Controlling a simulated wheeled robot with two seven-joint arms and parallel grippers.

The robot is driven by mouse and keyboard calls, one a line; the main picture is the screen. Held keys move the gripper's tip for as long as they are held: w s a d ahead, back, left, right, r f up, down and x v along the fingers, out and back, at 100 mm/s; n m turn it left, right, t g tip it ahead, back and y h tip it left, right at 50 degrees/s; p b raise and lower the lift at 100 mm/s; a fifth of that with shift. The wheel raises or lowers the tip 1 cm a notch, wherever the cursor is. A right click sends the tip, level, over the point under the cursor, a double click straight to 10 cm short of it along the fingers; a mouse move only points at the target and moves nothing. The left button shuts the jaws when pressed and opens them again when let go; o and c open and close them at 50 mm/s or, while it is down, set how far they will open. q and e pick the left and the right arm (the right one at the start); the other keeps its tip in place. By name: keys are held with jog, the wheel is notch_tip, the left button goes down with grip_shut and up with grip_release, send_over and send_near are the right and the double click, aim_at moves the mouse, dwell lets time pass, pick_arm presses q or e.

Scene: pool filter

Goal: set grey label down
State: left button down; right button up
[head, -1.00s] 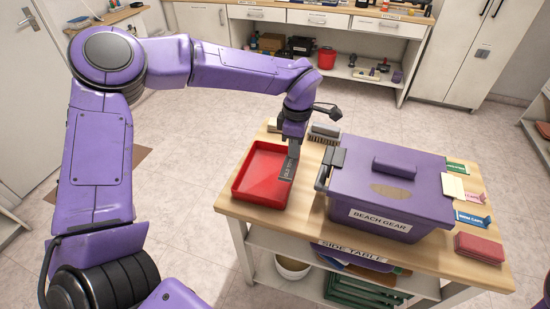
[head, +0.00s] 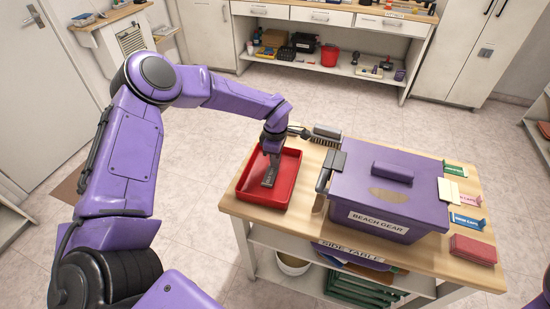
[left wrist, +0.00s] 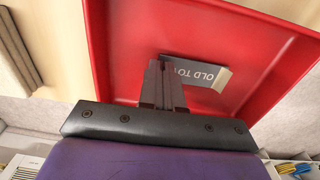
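The grey label (head: 268,178), a small dark plate with light lettering, is inside the red tray (head: 244,194) on the side table. My left gripper (head: 273,157) reaches down into the tray and is shut on one end of the label. In the left wrist view the fingers (left wrist: 162,75) are close together at the label (left wrist: 208,74), which reads "OLD TO" before the fingers cover the rest. I cannot tell whether the label touches the tray floor. My right gripper is out of view.
A purple lidded box marked "BEACH GEAR" (head: 383,196) stands right of the tray. A brush (head: 327,134) lies behind. Several small coloured labels, including a blue one (head: 467,222), and a red stack (head: 473,249) line the table's right end.

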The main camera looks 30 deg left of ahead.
pick_arm(q)
jog(key=c, duration=1.3)
grip_release()
jog(key=shift+f, duration=0.1)
jog(key=shift+c, duration=0.2)
notch_tip(320, 180, up, 12)
jog(key=b, duration=0.1)
jog(key=shift+r+b, duration=0.2)
jog(key=shift+b, duration=0.15)
